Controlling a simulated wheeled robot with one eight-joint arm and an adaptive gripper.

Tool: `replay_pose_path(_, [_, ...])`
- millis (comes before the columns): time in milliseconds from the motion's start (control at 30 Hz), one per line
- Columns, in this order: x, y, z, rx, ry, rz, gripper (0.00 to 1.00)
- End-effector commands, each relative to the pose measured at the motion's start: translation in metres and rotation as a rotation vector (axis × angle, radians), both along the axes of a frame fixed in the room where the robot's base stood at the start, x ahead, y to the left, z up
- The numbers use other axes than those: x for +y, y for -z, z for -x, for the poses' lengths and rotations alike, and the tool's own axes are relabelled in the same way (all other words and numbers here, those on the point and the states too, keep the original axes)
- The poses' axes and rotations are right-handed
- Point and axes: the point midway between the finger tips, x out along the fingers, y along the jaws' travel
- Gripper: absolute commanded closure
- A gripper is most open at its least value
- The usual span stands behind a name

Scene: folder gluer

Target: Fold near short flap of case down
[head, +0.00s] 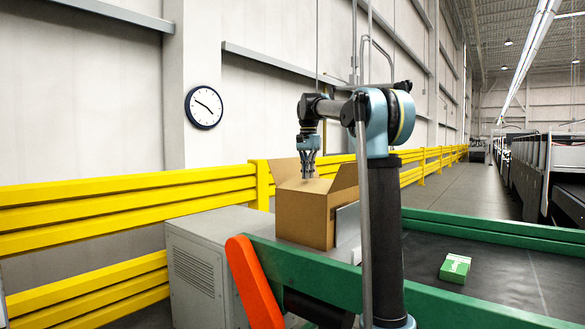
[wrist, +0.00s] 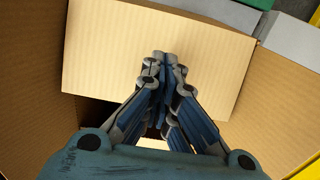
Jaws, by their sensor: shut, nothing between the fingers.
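The case (head: 303,217) is an open brown cardboard box beside the green-framed conveyor in the head view. One flap stands up at its back left (head: 287,168) and another slants up at its right (head: 345,177). My gripper (head: 308,178) is shut and empty, pointing down at the case's top opening. In the wrist view, my gripper (wrist: 165,60) is in front of a broad cardboard panel (wrist: 110,50); I cannot tell whether it touches. Cardboard flaps flank it at left (wrist: 30,80) and right (wrist: 275,105). A dark gap below the panel shows into the case.
A grey vented cabinet (head: 195,265) stands left of the conveyor's green rail (head: 310,275). An orange guard (head: 252,285) rises at the rail's end. A small green and white carton (head: 454,268) lies on the dark belt (head: 500,275). Yellow barriers (head: 120,200) run along the wall.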

Motion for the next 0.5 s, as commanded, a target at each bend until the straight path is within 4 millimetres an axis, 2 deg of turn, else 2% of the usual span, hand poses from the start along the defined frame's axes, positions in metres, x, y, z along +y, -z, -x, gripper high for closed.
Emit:
replay_pose_path(133, [-0.0057, 0.0077, -0.0072, 0.0, 0.001, 0.0, 1.0])
replay_pose_path(500, [-0.0072, 0.01, -0.009, 0.0, 0.001, 0.0, 1.0])
